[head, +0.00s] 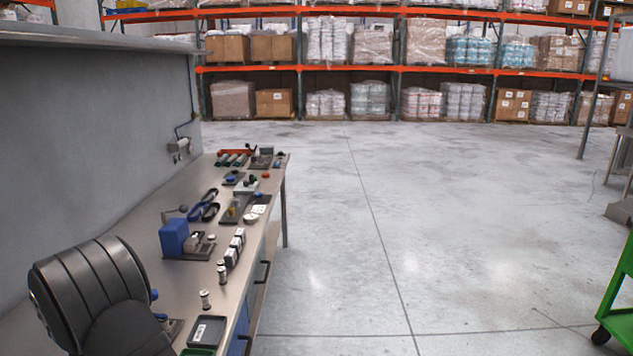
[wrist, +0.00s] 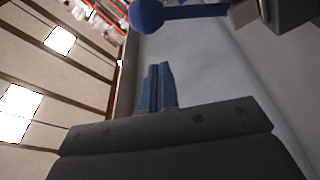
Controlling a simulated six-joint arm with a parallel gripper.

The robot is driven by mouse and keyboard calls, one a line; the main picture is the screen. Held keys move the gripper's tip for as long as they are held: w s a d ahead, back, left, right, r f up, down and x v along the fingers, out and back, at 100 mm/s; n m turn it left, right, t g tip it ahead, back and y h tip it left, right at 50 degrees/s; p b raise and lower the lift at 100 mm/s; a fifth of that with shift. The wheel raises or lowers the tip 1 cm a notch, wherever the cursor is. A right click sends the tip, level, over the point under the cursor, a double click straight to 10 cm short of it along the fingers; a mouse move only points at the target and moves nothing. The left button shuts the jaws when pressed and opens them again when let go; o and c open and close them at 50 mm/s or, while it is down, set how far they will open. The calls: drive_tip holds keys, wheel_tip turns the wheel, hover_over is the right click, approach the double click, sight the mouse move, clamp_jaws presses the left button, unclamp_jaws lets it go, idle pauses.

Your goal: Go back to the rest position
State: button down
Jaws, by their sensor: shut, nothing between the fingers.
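My gripper (wrist: 158,72) shows in the wrist view, its two blue-grey fingers side by side and touching, with nothing between them. The dark gripper body fills the lower part of that view. The wrist camera looks past the fingers at a pale grey wall surface (wrist: 200,60) and, at left, the ceiling with bright skylights (wrist: 60,40). I cannot make out my gripper in the head view.
A long steel workbench (head: 140,250) runs along the grey wall, with a blue block (head: 174,238), small weights (head: 205,299) and a dark tray (head: 206,332). A blue ball-ended part (wrist: 147,16) is near the fingers.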

drive_tip(key=s+d+m, duration=0.2)
drive_tip(key=s, duration=0.9)
drive_tip(key=d+f+x, duration=0.1)
drive_tip(key=x, duration=0.9)
drive_tip(key=w+a+f+n+g, duration=0.1)
drive_tip(key=a+f+n, duration=0.3)
drive_tip(key=a+n, duration=0.5)
drive_tip(key=shift+w+n+g+h, duration=0.3)
drive_tip(key=shift+n+g, duration=0.5)
drive_tip(key=shift+n, duration=1.2)
